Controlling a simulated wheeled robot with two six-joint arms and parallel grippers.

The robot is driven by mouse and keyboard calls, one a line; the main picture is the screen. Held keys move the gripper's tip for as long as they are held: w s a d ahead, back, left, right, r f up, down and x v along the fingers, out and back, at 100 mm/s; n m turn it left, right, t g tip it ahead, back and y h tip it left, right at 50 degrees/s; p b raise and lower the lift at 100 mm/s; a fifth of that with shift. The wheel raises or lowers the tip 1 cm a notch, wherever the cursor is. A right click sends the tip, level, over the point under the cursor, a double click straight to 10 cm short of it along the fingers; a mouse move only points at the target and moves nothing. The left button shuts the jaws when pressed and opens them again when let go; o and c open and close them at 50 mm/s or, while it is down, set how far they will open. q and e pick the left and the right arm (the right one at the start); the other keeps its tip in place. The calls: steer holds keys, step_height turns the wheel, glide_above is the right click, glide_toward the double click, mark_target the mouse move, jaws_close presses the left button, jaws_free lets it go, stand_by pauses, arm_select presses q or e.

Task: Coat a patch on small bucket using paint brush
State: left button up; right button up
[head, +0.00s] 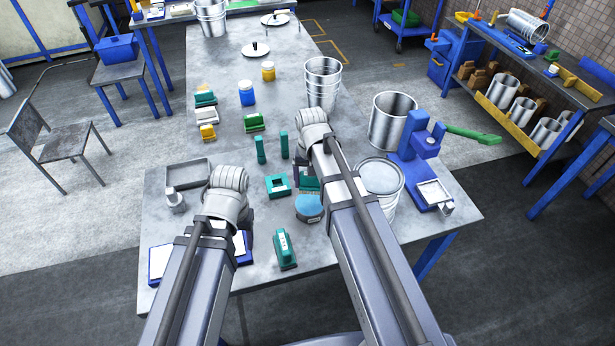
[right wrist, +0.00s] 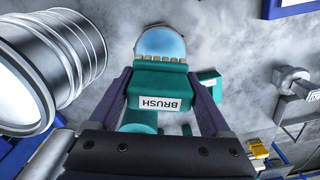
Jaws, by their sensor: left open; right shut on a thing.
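My right gripper (right wrist: 160,85) is shut on a teal paint brush (right wrist: 158,102) labelled BRUSH, its two dark fingers on either side. Its short tan bristles point toward a round blue dish (right wrist: 163,43); I cannot tell whether they touch it. In the head view the brush (head: 309,184) is partly hidden by my right arm, with the dish (head: 309,207) just nearer to me. A metal bucket (head: 380,178) with a pale top stands right of my right arm and fills the left of the wrist view (right wrist: 75,50). My left gripper (head: 245,222) is open; its fingers are mostly hidden.
Two taller metal pails, one (head: 322,84) and another (head: 391,121), stand farther back. Teal blocks, a teal holder (head: 277,186), a grey tray (head: 187,172) and a teal tool (head: 285,250) lie around.

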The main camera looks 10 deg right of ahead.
steer(key=shift+w+a+f+b, duration=0.1)
steer(key=shift+w+f+b, duration=0.05)
steer(key=shift+f+b, duration=0.2)
arm_select(q)
step_height(320, 180, down, 6)
steer(key=b, duration=0.5)
steer(key=shift+f, duration=0.1)
arm_select(e)
glide_above(310, 203)
step_height(310, 203, down, 6)
steer(key=shift+r, duration=0.25)
arm_select(q)
steer(key=shift+f+b, duration=0.5)
steer(key=shift+b, duration=0.25)
arm_select(e)
steer(key=shift+f, duration=0.55)
stand_by(0.5)
steer(key=shift+r, duration=0.1)
arm_select(q)
step_height(310, 203, up, 7)
steer(key=p, duration=0.7)
arm_select(e)
step_height(310, 203, up, 7)
steer(key=shift+f, duration=0.1)
